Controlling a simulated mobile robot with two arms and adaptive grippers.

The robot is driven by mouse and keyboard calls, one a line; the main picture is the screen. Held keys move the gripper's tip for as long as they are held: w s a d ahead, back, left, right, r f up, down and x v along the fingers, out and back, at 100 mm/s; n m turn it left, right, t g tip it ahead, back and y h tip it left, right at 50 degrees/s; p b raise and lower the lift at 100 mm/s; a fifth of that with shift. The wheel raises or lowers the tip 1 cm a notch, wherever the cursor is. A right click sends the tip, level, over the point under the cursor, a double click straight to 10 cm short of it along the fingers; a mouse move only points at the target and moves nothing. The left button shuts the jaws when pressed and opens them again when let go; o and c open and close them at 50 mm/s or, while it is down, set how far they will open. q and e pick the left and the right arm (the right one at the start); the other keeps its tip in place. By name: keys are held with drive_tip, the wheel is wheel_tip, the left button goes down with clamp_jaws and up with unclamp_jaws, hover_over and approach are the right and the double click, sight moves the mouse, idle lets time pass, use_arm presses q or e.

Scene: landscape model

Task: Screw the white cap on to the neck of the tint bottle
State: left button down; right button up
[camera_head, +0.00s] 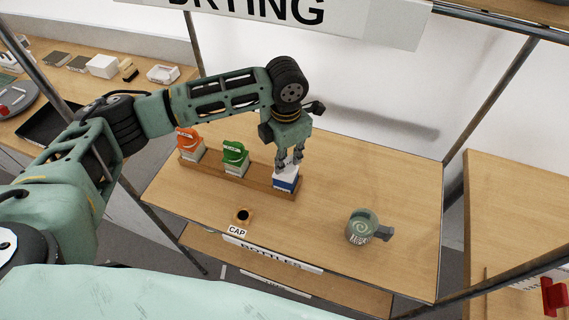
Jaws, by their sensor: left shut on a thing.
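The tint bottle (285,184), white with a blue label, stands in the right end of a wooden rack (240,180). My left gripper (290,161) points down right over this bottle and is shut on the white cap, which is mostly hidden between the fingers. The cap appears to be at the bottle's neck, but the fingers hide whether the two touch. A round dark spot (243,215) behind the CAP label on the table holds no cap. My right gripper is not in view.
An orange-topped bottle (190,147) and a green-topped bottle (235,158) stand in the same rack. Metal posts frame the table.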

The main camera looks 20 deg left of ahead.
use_arm(q)
drive_tip(key=shift+s+f, duration=0.3)
drive_tip(key=shift+f, duration=0.15)
idle(0.3)
drive_tip(key=c, duration=1.7)
unclamp_jaws()
drive_tip(key=shift+w, duration=0.15)
drive_tip(key=shift+c, duration=0.2)
drive_tip(key=r+p, duration=0.2)
drive_tip(key=shift+w+r+p, duration=0.2)
drive_tip(key=shift+p, duration=0.1)
wheel_tip(320, 180, up, 4)
drive_tip(key=p, duration=0.3)
drive_tip(key=shift+p, duration=0.35)
drive_tip(key=shift+r+p, duration=0.6)
drive_tip(key=shift+r, duration=0.9)
